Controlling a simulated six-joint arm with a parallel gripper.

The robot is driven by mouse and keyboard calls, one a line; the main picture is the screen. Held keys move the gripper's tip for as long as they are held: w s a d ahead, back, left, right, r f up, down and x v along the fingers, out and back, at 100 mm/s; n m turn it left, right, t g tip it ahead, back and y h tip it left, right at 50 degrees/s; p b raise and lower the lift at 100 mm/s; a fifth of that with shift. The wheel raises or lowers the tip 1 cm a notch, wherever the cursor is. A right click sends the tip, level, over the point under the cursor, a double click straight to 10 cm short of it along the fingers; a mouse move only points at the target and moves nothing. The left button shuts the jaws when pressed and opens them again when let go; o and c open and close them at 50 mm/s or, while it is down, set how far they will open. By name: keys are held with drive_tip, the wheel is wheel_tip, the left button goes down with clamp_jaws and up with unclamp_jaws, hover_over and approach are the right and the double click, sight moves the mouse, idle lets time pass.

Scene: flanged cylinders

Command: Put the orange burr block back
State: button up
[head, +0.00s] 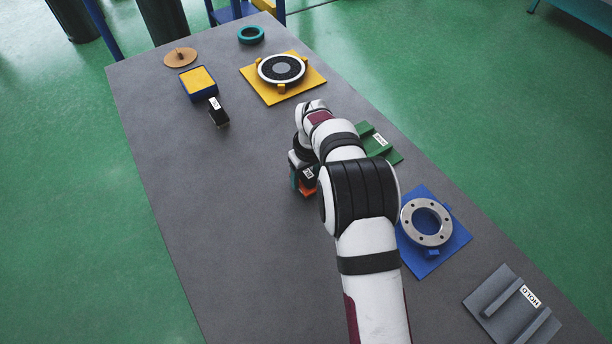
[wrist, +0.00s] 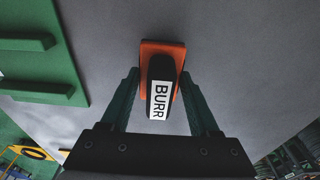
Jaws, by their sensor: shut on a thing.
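The orange burr block (wrist: 148,58) has an orange base and a black grip with a white "BURR" label in the wrist view. My gripper (wrist: 160,92) is shut on its black grip, with one dark green finger on each side. In the head view, the block's orange part (head: 308,189) shows just below my gripper (head: 304,180), largely hidden by the wrist. I cannot tell whether the block touches the table. A green holder (head: 380,146) with raised rails lies to the right of my gripper, partly behind my arm; it also shows at upper left in the wrist view (wrist: 30,70).
A yellow plate (head: 300,92) with a dark disc, a blue-yellow pad box (head: 199,82) and a black labelled block (head: 218,113) lie farther back. The table's left-middle (head: 200,180) is clear.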

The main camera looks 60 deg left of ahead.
drive_tip(key=shift+f, duration=0.35)
drive_tip(key=shift+f, duration=0.1)
drive_tip(key=o, duration=1.3)
